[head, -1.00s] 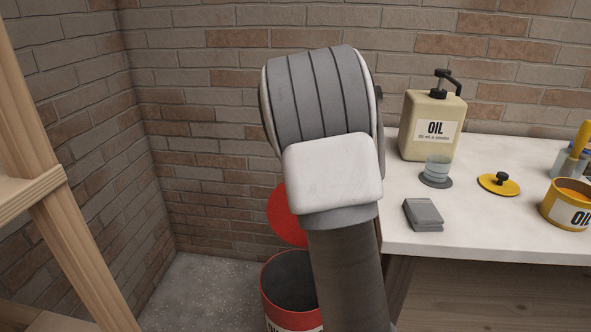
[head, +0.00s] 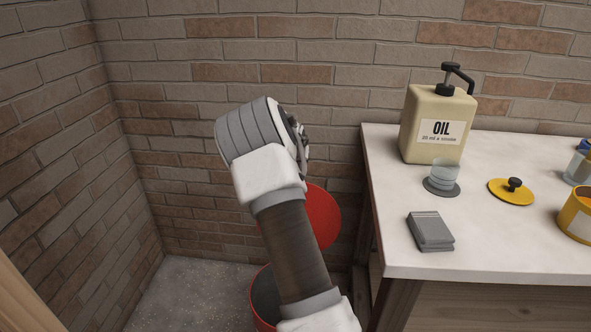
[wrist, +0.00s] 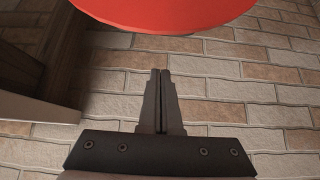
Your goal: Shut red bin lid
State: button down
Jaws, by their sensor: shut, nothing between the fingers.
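The red bin (head: 262,296) stands on the floor left of the bench, partly hidden behind my arm. Its round red lid (head: 322,216) is raised, standing open at the back of the bin near the brick wall. In the wrist view the lid (wrist: 165,12) fills the top edge as a red disc. My gripper (wrist: 160,74) shows in the wrist view with its fingers together and empty, pointing toward the lid with brick wall behind. The fingers appear apart from the lid. In the head view my arm hides the gripper's fingertips.
A white-topped bench (head: 390,200) stands to the right, with an oil pump bottle (head: 436,125), a small glass (head: 444,172), a grey box (head: 430,232), a yellow lid (head: 512,192) and a yellow can (head: 577,215). Brick walls close off the corner; the floor left of the bin is clear.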

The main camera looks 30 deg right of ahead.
jog(key=b+x, duration=0.2)
jog(key=x, duration=0.7)
jog(key=shift+s+a+r+b, duration=0.1)
jog(key=shift+s+a+b, duration=0.15)
jog(key=shift+s+a, duration=0.6)
jog(key=shift+s+a+r+b, duration=0.1)
jog(key=shift+s+a+b, duration=0.15)
jog(key=shift+s+a, duration=0.55)
jog(key=shift+s+d, duration=0.1)
jog(key=shift+s, duration=0.1)
